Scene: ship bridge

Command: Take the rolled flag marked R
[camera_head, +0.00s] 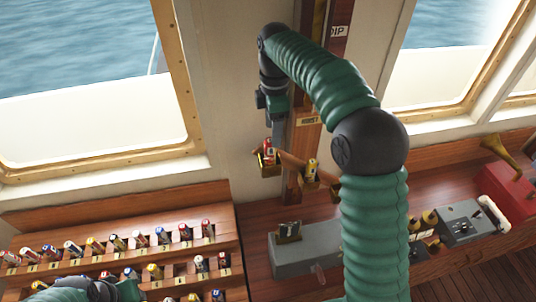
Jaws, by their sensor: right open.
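Rolled flags stand in rows in a wooden rack (130,250) at the lower left; their small labels are too small to read, so I cannot tell which is marked R. A red and white rolled flag (268,147) stands in a small brass holder (270,168) on the wooden hoist post. A yellowish rolled flag (311,168) stands in another holder to its right. My right gripper (277,132) points down by the post, just above the red and white flag, and is open. My left arm shows only partly at the bottom left; its gripper is not visible.
A grey box (305,249) stands on the wooden counter. A grey control unit (460,222) and a red box with a brass horn (505,190) are at right. Windows flank the post.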

